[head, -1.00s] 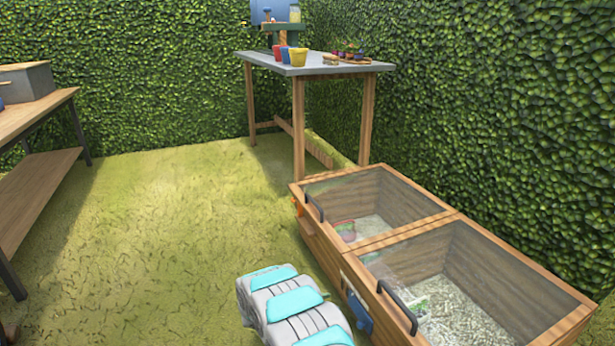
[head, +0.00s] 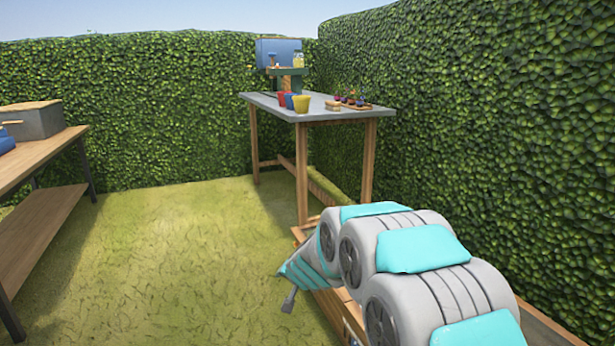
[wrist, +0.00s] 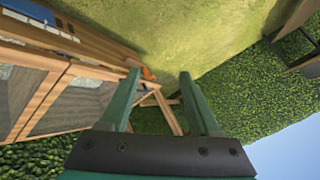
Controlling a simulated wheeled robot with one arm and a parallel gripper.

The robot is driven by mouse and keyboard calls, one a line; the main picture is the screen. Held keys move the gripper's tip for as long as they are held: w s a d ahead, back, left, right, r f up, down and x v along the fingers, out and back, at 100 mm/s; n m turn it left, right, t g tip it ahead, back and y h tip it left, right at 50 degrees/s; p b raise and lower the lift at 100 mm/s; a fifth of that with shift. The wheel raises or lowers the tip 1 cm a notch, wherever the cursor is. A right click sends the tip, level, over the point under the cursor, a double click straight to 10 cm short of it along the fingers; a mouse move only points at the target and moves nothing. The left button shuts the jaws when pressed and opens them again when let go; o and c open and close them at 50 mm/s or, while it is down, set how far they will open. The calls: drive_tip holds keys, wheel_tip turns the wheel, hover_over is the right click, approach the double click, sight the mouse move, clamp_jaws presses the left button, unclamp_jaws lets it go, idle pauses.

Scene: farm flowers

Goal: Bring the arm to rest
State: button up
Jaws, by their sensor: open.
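My arm is raised over the cold frame, a wooden box (head: 548,328), and hides most of it in the head view. In the wrist view, the two green fingers of my gripper (wrist: 160,84) stand apart with nothing between them. The wooden box also shows there at the left (wrist: 42,108), with its glazed lids shut. In the head view only a small grey tip at the low end of the arm may belong to the gripper; the rest of it is hidden.
A grey-topped table (head: 290,113) at the back holds red, blue and yellow pots (head: 301,104) and a tray of small plants (head: 352,104). A wooden bench (head: 50,149) with a grey box (head: 33,119) stands left. Hedges close the back and right. Grass (head: 170,260) between is clear.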

drive_tip(key=s+d+r+n+g+p, duration=0.1)
drive_tip(key=s+d+r+n+g, duration=0.2)
drive_tip(key=s, duration=0.8)
drive_tip(key=s+d+r+n+g+p, duration=0.15)
drive_tip(key=s+r, duration=0.35)
drive_tip(key=s, duration=0.6)
drive_tip(key=s+d+g+h, duration=0.1)
drive_tip(key=s+d+g, duration=0.1)
drive_tip(key=s+d, duration=0.3)
drive_tip(key=s+d+r+g+h+p, duration=0.1)
drive_tip(key=s+d, duration=0.4)
drive_tip(key=s, duration=0.8)
drive_tip(key=s+d+r+g+h+p, duration=0.1)
drive_tip(key=s+d, duration=0.4)
drive_tip(key=s, duration=0.5)
drive_tip(key=shift+d+g, duration=0.2)
drive_tip(key=shift+g, duration=0.65)
